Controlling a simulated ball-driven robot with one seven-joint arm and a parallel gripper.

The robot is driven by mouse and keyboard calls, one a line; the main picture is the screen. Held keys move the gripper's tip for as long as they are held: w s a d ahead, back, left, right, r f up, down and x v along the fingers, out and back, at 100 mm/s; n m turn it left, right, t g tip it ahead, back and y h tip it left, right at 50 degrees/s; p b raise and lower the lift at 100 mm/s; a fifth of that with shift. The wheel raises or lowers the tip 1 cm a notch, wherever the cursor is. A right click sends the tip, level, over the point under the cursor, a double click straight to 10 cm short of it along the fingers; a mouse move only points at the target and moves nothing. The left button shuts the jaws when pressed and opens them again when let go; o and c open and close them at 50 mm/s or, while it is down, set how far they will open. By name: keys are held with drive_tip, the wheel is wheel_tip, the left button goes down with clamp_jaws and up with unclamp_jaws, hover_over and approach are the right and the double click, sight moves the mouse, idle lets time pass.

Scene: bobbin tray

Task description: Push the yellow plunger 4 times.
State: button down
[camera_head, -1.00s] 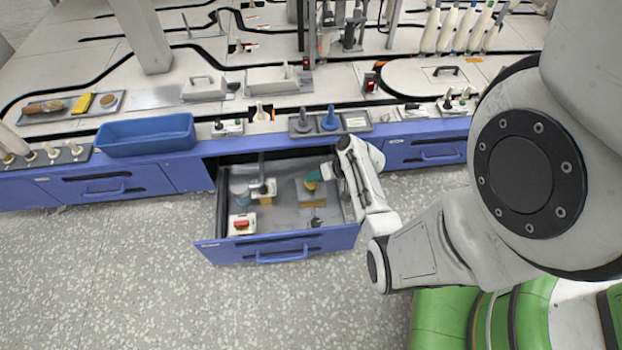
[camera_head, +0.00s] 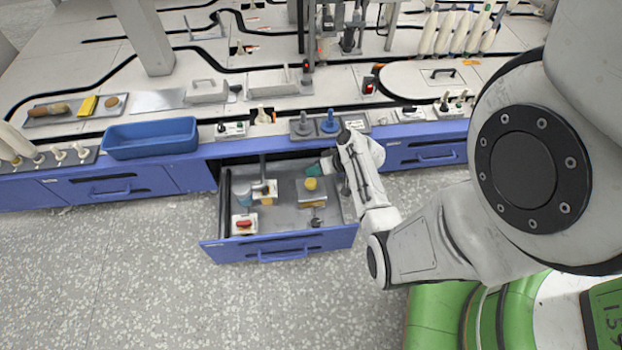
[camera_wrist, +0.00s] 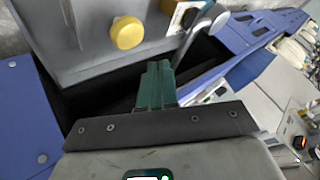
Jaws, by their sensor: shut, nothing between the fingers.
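The yellow plunger (camera_head: 311,183) stands on a grey box (camera_head: 312,196) inside the open drawer, toward its right side. It also shows in the wrist view (camera_wrist: 127,33) as a round yellow knob, up and left of my gripper. My gripper (camera_head: 322,168) is at the back right of the drawer, above and behind the plunger and apart from it. In the wrist view its green fingers (camera_wrist: 156,75) are together, with nothing between them.
The open drawer (camera_head: 280,247) also holds a red switch box (camera_head: 244,225) and a yellow-and-white part (camera_head: 265,192). A blue bin (camera_head: 150,138) and two plungers, one grey and one blue (camera_head: 330,121), stand on the bench above. The drawer's rim surrounds my gripper.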

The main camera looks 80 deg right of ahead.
drive_tip(key=shift+r+p, duration=0.9)
drive_tip(key=shift+r, duration=0.45)
drive_tip(key=shift+f, duration=0.1)
drive_tip(key=shift+w, duration=0.1)
idle(1.3)
